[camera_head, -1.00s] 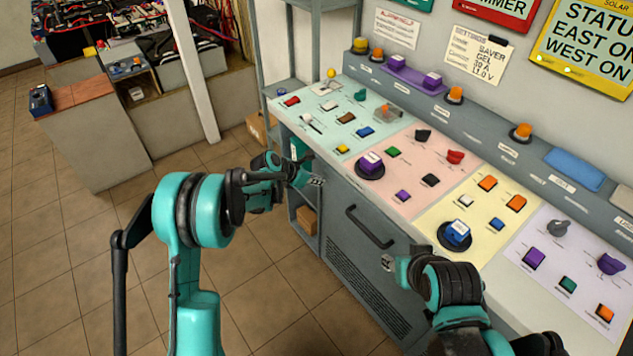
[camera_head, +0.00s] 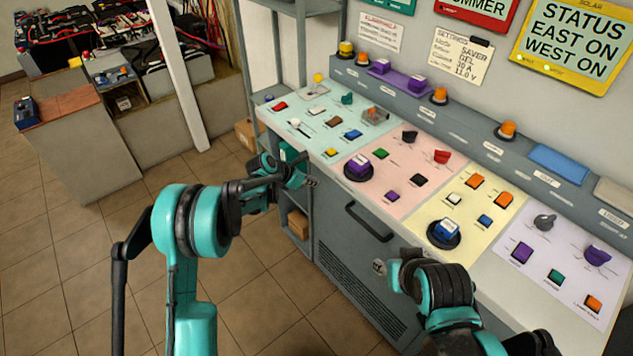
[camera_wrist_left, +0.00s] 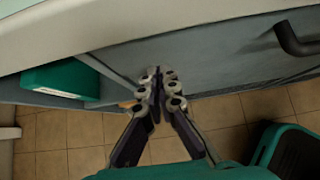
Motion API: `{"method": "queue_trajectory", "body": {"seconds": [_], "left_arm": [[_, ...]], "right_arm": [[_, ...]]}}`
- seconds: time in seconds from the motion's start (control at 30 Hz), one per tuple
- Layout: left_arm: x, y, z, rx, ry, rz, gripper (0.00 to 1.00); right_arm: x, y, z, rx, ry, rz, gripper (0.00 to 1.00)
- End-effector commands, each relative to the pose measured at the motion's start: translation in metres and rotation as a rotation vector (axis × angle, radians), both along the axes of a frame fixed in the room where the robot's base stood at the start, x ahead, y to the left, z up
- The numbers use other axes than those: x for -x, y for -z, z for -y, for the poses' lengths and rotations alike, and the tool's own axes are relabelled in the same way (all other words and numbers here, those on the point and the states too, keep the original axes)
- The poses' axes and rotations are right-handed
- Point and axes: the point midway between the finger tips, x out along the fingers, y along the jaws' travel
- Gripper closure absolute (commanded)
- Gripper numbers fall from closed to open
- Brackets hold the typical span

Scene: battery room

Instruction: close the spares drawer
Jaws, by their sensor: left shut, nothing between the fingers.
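A grey front with a dark bar handle (camera_head: 369,222) is set in the console below its worktop; I take it as the spares drawer, but cannot tell how far open it is. The handle also shows at the upper right of the left wrist view (camera_wrist_left: 295,40). My left gripper (camera_head: 311,182) is shut and empty, by the left end of that front. In the left wrist view its fingertips (camera_wrist_left: 161,88) overlap the lower edge of the grey front; contact is unclear. My right arm shows at the lower right, its gripper hidden.
The worktop (camera_head: 490,268) carries several buttons and dials on coloured panels. An open shelf left of the front holds a green box (camera_wrist_left: 60,80) and a cardboard box (camera_head: 297,224). A grille sits below the handle. Tiled floor (camera_head: 255,290) is clear at the left.

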Motion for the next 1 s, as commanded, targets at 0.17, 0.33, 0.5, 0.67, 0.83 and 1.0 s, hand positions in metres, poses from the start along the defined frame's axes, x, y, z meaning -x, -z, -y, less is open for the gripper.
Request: {"method": "queue_trajectory", "body": {"seconds": [0.17,0.33,0.5,0.67,0.83,1.0], "left_arm": [[0.017,-0.027,-0.029,-0.001,-0.001,-0.002,1.0],[0.033,-0.052,-0.05,-0.002,0.0,-0.004,1.0],[0.043,-0.066,-0.063,-0.002,0.0,-0.004,1.0],[0.047,-0.07,-0.067,-0.002,0.002,-0.004,1.0],[0.05,-0.074,-0.068,-0.018,0.015,0.008,1.0],[0.076,-0.108,-0.078,-0.163,0.143,0.12,1.0]], "right_arm": [[0.0,-0.015,0.0,0.0,0.0,0.0,0.6],[0.0,-0.029,0.0,0.0,0.0,0.0,0.6],[0.0,-0.035,0.0,0.0,0.0,0.0,0.6],[0.0,-0.037,0.0,0.0,0.0,0.0,0.6],[0.0,-0.036,0.0,0.0,0.0,0.0,0.6],[0.0,-0.036,0.0,0.0,0.0,0.0,0.6]]}}
